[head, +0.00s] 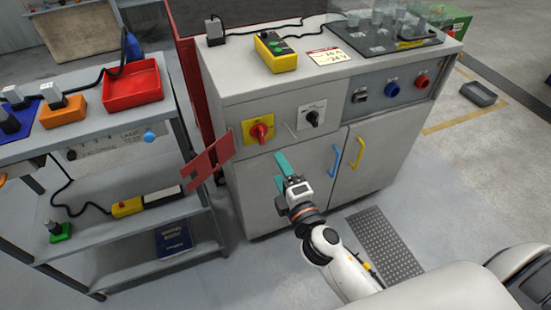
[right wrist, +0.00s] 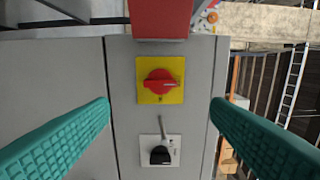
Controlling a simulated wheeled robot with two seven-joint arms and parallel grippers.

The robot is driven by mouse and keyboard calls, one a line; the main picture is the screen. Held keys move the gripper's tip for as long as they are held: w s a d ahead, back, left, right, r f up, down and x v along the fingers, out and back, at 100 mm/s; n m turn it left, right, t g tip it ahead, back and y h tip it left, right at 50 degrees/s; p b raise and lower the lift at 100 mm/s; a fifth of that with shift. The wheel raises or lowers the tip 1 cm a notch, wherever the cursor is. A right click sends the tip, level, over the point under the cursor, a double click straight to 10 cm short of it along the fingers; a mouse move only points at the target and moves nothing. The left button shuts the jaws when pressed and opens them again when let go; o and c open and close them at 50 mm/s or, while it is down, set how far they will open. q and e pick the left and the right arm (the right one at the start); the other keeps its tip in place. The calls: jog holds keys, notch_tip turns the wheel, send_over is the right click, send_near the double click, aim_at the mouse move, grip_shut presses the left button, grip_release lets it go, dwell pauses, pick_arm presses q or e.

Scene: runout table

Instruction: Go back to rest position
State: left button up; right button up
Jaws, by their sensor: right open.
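My right gripper (head: 281,173) is in front of the grey cabinet (head: 262,205), below its switches. Its teal fingers are spread wide with nothing between them, and they also show in the right wrist view (right wrist: 160,112). The red rotary switch (head: 260,131) on a yellow plate and the black switch (head: 313,117) on a white plate are on the cabinet front. In the right wrist view the red switch (right wrist: 160,82) and the black switch (right wrist: 160,155) lie in the gap between the fingers, apart from them. My left gripper is not in view.
A shelf rack with a red tray (head: 132,88) stands at the left. A red flat piece (head: 209,160) sticks out between rack and cabinet. Blue (head: 335,160) and yellow (head: 356,155) door handles are right of my gripper. Floor at the right is mostly clear.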

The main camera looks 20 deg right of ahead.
jog(key=s+d+f+m+g, duration=0.1)
jog(key=s+f+m+g, duration=0.25)
jog(key=f, duration=0.65)
jog(key=s+d+f+m+g+h, duration=0.1)
jog(key=s+d+f+m+g, duration=0.2)
jog(key=f, duration=0.8)
jog(key=s+f+m+g, duration=0.3)
jog(key=s+f, duration=0.2)
jog(key=f, duration=0.5)
jog(key=s+f+m+g, duration=0.6)
jog(key=s+f, duration=0.7)
jog(key=s, duration=0.3)
pick_arm(q)
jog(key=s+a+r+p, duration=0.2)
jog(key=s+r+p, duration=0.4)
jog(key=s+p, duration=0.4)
jog(key=p, duration=0.3)
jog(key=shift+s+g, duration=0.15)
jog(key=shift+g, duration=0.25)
pick_arm(e)
jog(key=s+d+r+g, duration=0.1)
jog(key=s+r, duration=0.5)
jog(key=s, duration=0.6)
jog(key=shift+d, duration=0.45)
